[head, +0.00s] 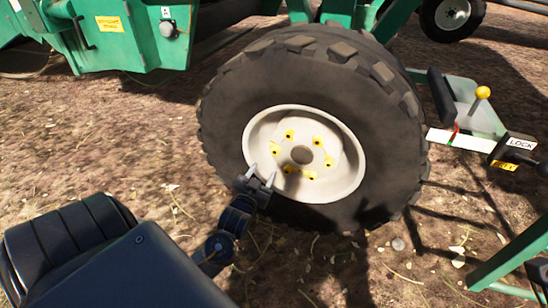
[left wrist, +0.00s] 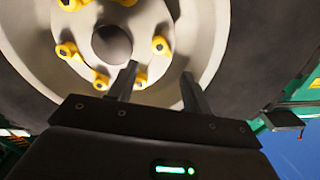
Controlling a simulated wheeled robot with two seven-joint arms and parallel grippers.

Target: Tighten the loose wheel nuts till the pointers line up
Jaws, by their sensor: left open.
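The large black tyre (head: 225,115) stands upright on the soil with a pale cream rim (head: 351,165). Several yellow wheel nuts with pointers (head: 328,162) ring the dark hub cap (head: 302,155). They show closer in the left wrist view, one yellow nut (left wrist: 160,45) standing right of the hub cap (left wrist: 112,45). Which pointers line up I cannot tell. My left gripper (head: 262,174) is open and empty at the rim's lower left, apart from the nuts. In the left wrist view its fingers (left wrist: 160,72) point toward the wheel, below the nuts. My right gripper is not in view.
A lever with a yellow knob (head: 483,92) and a LOCK label (head: 521,143) stand right of the tyre. The green machine frame (head: 130,40) spans the upper left. A green bar (head: 515,255) crosses the lower right. Bare soil lies left of the wheel.

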